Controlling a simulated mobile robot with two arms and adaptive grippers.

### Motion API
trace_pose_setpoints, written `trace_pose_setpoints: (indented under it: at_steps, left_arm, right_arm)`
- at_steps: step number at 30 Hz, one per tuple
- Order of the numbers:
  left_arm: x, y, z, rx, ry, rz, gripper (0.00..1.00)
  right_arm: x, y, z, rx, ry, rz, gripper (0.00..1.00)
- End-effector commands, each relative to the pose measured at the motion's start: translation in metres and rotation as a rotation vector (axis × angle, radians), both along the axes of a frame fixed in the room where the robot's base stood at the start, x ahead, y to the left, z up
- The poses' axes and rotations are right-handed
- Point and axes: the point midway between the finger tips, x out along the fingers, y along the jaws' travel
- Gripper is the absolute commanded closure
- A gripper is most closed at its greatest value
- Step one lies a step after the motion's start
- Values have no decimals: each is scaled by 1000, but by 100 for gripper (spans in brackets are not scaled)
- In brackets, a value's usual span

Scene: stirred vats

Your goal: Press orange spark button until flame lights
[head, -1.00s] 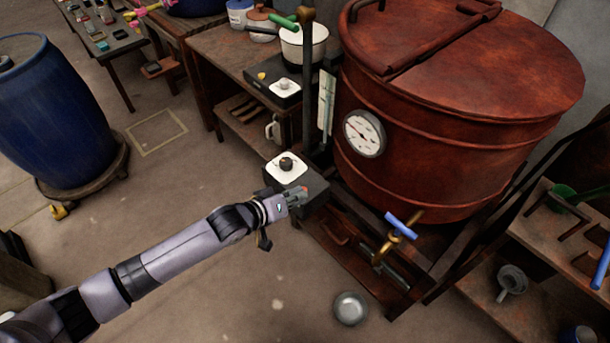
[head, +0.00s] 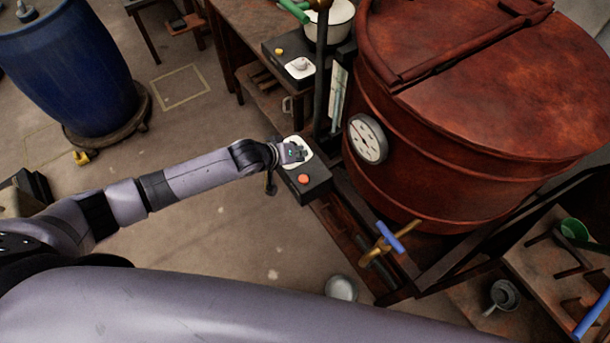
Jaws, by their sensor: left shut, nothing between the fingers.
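The orange spark button (head: 303,179) is on top of a small black control box (head: 316,187) beside the big rusty-red vat (head: 470,130). It shows uncovered, on the near part of the box. My left gripper (head: 298,154) is shut and empty, over the box's white dial plate (head: 305,145), just behind the button in the picture. It hides the dial's knob. I cannot tell whether it touches the box. It does not cover the button. No flame shows; the space under the vat is mostly hidden. My right gripper is not in view.
A gauge (head: 367,139) is on the vat's side, and a blue-handled tap (head: 390,237) juts out low. A second burner box (head: 290,68) with a white pot stands on the bench behind. A metal bowl (head: 341,287) is on the floor. Open floor lies left of the box.

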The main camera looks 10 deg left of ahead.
Motion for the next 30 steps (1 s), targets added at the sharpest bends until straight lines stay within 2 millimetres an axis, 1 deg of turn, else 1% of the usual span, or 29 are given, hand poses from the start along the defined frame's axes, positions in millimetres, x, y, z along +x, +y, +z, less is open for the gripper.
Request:
trace_pose_setpoints:
  at_steps: [5,8,14,23,27,30]
  left_arm:
    - [0,0,-3,0,-2,-1,100]
    - [0,0,-9,0,-2,-1,100]
    - [0,0,-31,0,-2,-2,100]
    - [0,0,-70,0,-2,-1,100]
    - [0,-1,-82,-1,0,-1,100]
    - [0,-1,-87,-1,-1,1,100]
  right_arm:
    - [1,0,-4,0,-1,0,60]
    - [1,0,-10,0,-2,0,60]
    - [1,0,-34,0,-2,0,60]
    - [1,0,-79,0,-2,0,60]
    - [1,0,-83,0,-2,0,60]
    - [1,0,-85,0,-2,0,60]
